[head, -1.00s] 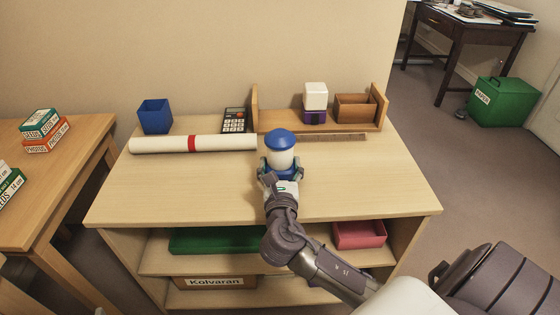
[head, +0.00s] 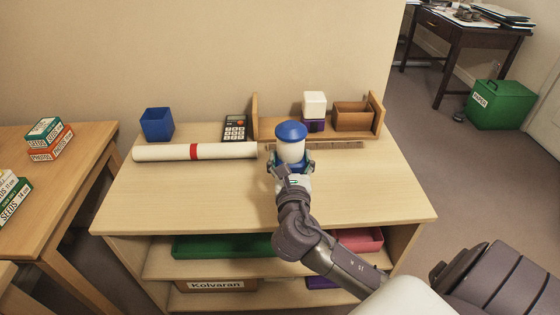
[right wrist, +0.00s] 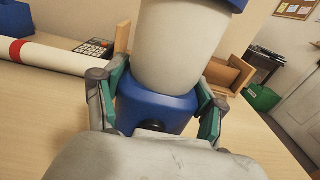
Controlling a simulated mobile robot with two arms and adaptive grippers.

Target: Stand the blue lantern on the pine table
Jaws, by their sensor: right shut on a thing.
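The blue lantern (head: 291,150) has a blue cap, a whitish body and a blue base. It is upright over the top of the light wood shelf unit. My right gripper (head: 291,166) is shut on its blue base; in the right wrist view the fingers flank the base of the lantern (right wrist: 178,50). It looks slightly above the top, but the gripper hides its underside. A light wooden table (head: 75,150) stands at the left, apparently the pine table. My left gripper is not in view.
Seed and photo boxes (head: 50,142) stand on the left table, with bare wood at its back right. A white roll with a red band (head: 165,152), a blue cup (head: 157,124), a calculator (head: 235,128) and a wooden rack (head: 330,134) occupy the unit's back. A gap separates unit and table.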

